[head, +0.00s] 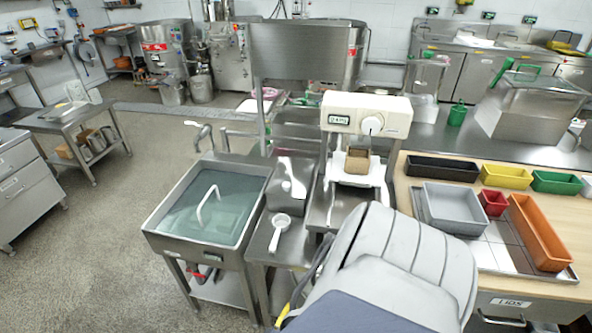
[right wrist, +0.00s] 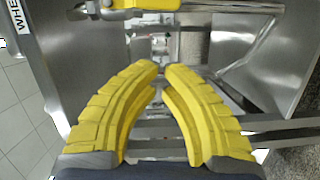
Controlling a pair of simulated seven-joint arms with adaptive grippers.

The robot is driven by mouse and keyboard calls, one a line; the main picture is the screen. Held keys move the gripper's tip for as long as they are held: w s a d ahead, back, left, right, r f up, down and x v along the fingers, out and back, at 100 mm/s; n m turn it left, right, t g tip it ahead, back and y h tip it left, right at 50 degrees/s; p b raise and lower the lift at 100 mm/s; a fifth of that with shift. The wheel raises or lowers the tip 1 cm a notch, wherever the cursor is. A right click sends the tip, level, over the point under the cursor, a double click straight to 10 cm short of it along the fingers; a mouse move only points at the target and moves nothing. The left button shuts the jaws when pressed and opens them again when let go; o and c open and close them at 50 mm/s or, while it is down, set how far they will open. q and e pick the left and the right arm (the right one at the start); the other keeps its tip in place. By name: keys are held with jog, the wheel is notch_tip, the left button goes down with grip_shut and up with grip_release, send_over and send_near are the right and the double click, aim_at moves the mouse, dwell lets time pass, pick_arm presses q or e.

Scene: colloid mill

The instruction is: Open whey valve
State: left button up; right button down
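In the right wrist view, a yellow-handled lever on a metal fitting (right wrist: 125,12) runs across the top edge, partly cut off. A white label reading "WHE" (right wrist: 18,15) is on the steel at the top left; its remaining letters are cut off. My right gripper (right wrist: 162,67) has yellow ribbed fingers with their tips almost together and nothing visible between them. It is apart from the lever in the picture. In the head view, my right arm hides most of the area below the mill. My left gripper is not in view.
A steel vat of bluish liquid (head: 178,243) with a red-handled fitting (head: 192,273) beneath stands left of the steel stand with a white ladle (head: 279,228). A wooden table (head: 412,172) with coloured trays is right. The left floor is open.

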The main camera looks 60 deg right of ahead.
jog(key=shift+s+a, duration=0.1)
jog(key=shift+a, duration=2.3)
